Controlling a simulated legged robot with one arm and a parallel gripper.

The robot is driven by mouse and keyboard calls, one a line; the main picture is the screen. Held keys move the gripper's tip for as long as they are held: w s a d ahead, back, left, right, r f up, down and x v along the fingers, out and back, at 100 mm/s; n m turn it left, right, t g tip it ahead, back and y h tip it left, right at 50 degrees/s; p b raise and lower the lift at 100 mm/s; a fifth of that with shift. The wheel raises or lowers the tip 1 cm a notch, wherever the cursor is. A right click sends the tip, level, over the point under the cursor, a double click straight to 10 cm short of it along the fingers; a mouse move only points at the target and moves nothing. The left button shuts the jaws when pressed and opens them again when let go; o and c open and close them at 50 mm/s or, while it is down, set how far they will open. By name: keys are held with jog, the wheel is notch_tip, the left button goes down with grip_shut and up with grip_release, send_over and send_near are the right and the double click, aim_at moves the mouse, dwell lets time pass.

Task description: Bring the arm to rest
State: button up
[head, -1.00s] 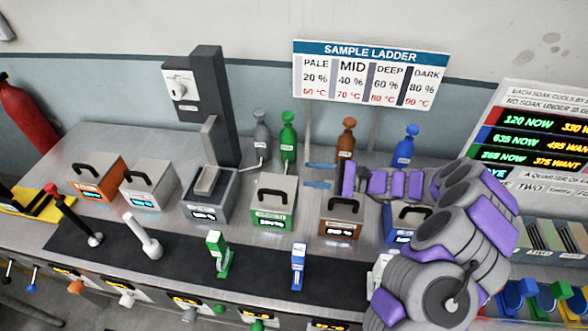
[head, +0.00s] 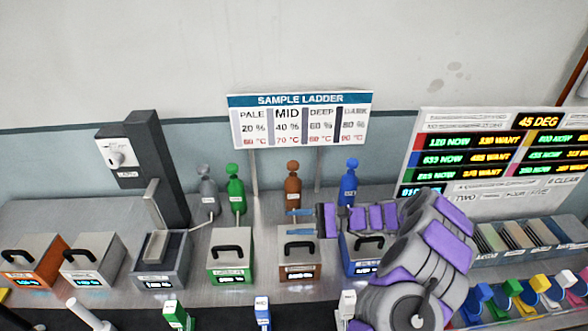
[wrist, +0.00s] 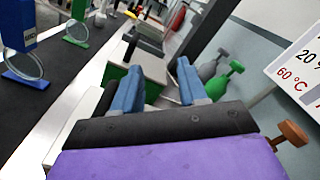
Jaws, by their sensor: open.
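My purple and grey arm reaches in from the lower right of the head view. My gripper (head: 300,222) has blue fingers that point left, above the brown box (head: 300,262) and in front of the brown bottle (head: 293,185). In the wrist view the two blue fingers of the gripper (wrist: 158,90) stand apart with nothing between them. Beyond them is the green-fronted box (wrist: 150,68) with a pale lid.
Lidded boxes stand in a row: orange (head: 36,262), white (head: 92,262), green (head: 231,258) and blue (head: 360,255). Bottles, such as the blue one (head: 349,183), stand behind. A sample ladder sign (head: 300,120) rises above. Small stands (head: 262,313) line the front mat.

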jog(key=s+a+r+n+g+h, duration=0.35)
jog(key=s+r, duration=0.25)
jog(key=s, duration=0.4)
jog(key=s+a+r+n+g+h, duration=0.2)
jog(key=s+r+n+h, duration=0.4)
jog(key=s, duration=0.5)
jog(key=s+d+f+t+h, duration=0.1)
jog(key=s+d+t+h, duration=0.3)
jog(key=s+d, duration=1.3)
jog(key=d+h, duration=0.1)
jog(key=h, duration=0.3)
jog(key=shift+s+f+t, duration=0.2)
jog(key=shift+f+t, duration=0.15)
jog(key=shift+h, duration=0.25)
